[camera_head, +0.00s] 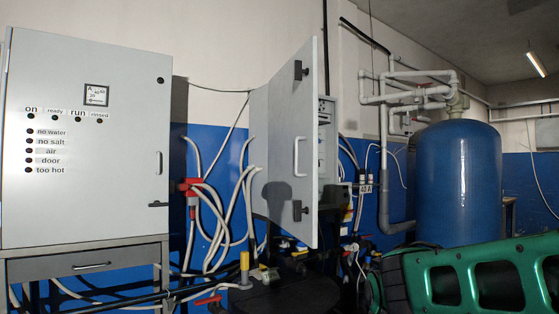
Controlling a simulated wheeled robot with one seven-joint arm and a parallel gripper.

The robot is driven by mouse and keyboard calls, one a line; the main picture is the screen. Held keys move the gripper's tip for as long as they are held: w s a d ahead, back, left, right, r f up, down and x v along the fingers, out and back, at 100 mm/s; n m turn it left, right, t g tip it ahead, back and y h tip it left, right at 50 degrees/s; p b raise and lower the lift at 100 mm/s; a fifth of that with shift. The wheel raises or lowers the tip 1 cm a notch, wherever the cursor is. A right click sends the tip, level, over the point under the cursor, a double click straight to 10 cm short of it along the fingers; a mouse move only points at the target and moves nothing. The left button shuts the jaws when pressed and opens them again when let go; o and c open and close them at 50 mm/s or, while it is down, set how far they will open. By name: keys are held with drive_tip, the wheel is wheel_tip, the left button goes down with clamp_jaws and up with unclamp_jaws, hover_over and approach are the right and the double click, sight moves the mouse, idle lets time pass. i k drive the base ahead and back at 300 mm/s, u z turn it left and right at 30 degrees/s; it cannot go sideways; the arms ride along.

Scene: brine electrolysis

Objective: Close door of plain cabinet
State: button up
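The plain cabinet (334,152) stands in the middle against the wall. Its grey door (284,135) is open and swung out toward me. The door's outer face shows, with a pale handle (300,157) and dark fittings (301,70) near its top and bottom. The door hides most of the cabinet. A narrow strip of the inside shows past the door's right edge. A dark shadow falls on the lower part of the door. My gripper is not in view.
A closed grey cabinet (110,150) with printed labels and indicator lights stands at left on a table. A black round tank (285,297) is below the open door. Hoses and red-handled valves (190,186) lie between. A large blue tank (458,180) stands at right.

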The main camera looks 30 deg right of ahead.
sight(292, 170)
drive_tip(key=z, duration=0.05)
drive_tip(key=i, duration=1.45)
